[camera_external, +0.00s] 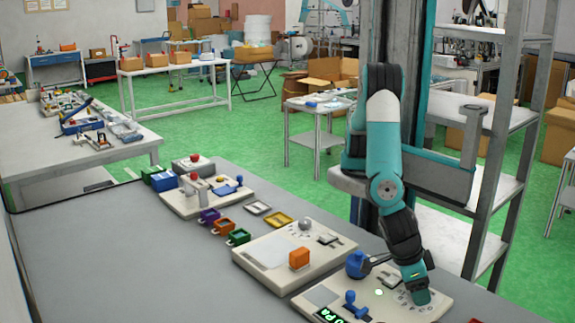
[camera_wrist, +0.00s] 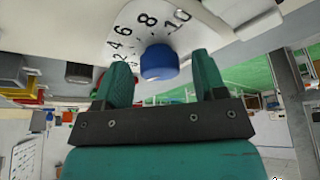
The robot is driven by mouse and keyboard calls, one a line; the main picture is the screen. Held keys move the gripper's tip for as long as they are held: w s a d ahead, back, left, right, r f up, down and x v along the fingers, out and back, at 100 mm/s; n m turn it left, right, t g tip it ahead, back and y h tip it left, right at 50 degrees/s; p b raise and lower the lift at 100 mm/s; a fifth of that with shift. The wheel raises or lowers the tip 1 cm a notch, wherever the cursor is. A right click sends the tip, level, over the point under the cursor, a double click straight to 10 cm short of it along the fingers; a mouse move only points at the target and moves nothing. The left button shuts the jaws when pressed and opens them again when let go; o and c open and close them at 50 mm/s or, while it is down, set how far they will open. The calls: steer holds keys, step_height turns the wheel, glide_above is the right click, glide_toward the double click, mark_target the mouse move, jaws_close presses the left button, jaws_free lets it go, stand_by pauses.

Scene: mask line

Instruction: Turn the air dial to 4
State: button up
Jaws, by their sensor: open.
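The air dial is a blue round knob (camera_wrist: 158,62) on a pale plate printed with numbers, among them 4, 6, 8 and 10, in the wrist view. No pointer mark on the knob is clear, so its setting cannot be read. My gripper (camera_wrist: 163,72) is open, its two teal fingers on either side of the knob; whether either touches it cannot be told. In the external view, my gripper (camera_external: 418,292) points down over the numbered plate at the right of the near panel (camera_external: 440,300) and hides the dial.
On the same panel stand a blue ball-shaped part (camera_external: 357,264), a blue lever (camera_external: 351,300) and a lit green display (camera_external: 330,315) partly cut off. A second panel (camera_external: 255,265) with an orange block (camera_external: 299,258) lies to the left. A shelf rack (camera_external: 500,130) stands behind my arm.

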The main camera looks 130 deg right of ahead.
steer(key=shift+c, duration=0.2)
steer(key=c, duration=0.9)
steer(key=shift+o, duration=0.2)
steer(key=shift+m, duration=0.3)
steer(key=m+t+b, duration=0.1)
steer(key=m, duration=0.1)
steer(key=m+t+y+b, duration=0.1)
steer(key=m, duration=0.2)
steer(key=shift+s, duration=0.2)
steer(key=m+t, duration=0.1)
steer(key=m, duration=0.2)
steer(key=m+t, duration=0.1)
steer(key=m, duration=0.2)
steer(key=shift+s, duration=0.1)
steer(key=shift+r+b, duration=0.1)
steer(key=shift+b, duration=0.2)
steer(key=o, duration=0.9)
